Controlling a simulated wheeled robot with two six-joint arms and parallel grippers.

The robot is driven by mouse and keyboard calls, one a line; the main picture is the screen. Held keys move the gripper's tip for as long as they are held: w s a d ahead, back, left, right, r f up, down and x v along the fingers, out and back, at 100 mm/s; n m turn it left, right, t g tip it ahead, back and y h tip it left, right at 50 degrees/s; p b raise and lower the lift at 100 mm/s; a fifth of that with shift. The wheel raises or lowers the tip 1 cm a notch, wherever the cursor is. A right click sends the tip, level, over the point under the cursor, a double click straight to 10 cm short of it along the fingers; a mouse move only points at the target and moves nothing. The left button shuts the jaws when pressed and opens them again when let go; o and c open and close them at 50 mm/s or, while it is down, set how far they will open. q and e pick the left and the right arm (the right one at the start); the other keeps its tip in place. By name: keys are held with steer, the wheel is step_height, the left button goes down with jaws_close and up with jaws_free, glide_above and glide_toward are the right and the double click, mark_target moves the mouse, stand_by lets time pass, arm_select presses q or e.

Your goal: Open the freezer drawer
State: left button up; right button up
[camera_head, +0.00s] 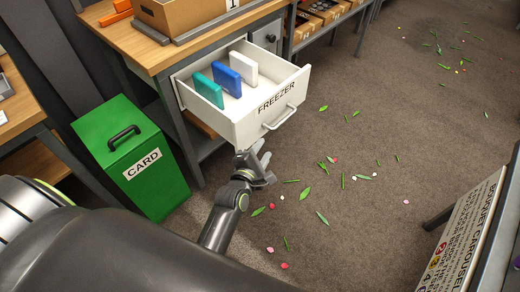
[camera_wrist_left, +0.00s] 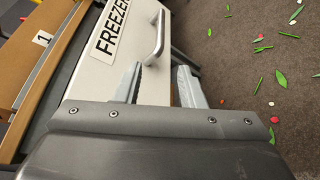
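The white freezer drawer (camera_head: 247,124) stands pulled out from under the wooden bench in the head view. Its front carries the word FREEZER and a metal bar handle (camera_head: 281,117). Inside stand a teal pack, a blue pack (camera_head: 227,79) and a white pack. My left gripper (camera_head: 257,152) is just below and in front of the drawer front, apart from the handle. In the left wrist view the handle (camera_wrist_left: 154,38) lies beyond the two fingers (camera_wrist_left: 157,85), which are parted with nothing between them. My right gripper is not in view.
A green CARD bin (camera_head: 133,158) stands left of the drawer. The wooden bench (camera_head: 155,45) holds a cardboard box (camera_head: 190,12). A Bouquet Carousel sign (camera_head: 465,235) is at the right edge. Leaves and petals are scattered over open floor (camera_head: 390,110).

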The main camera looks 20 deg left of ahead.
arm_select(q)
steer(key=shift+s+r, duration=0.15)
steer(key=shift+s, duration=0.5)
steer(key=s+a+f+m+g+p, duration=0.2)
steer(key=s+f+m+g, duration=0.2)
steer(key=s+f+m, duration=0.55)
steer(key=s+a+f+m+g+p, duration=0.2)
steer(key=s+f+m+g, duration=0.3)
steer(key=f, duration=0.9)
steer(key=s+a+f+m+g+p, duration=0.1)
steer(key=s+a+f+m, duration=0.3)
steer(key=s, duration=0.9)
steer(key=s+a+f+m+g+y+p, duration=0.1)
steer(key=s+a+f+m+g+p, duration=0.1)
steer(key=s, duration=1.2)
step_height(320, 180, down, 4)
steer(key=a+m+g, duration=0.1)
steer(key=m+g, duration=0.1)
steer(key=m, duration=0.1)
steer(key=shift+s+a+r, duration=0.15)
steer(key=shift+a+r, duration=0.1)
steer(key=shift+a, duration=0.1)
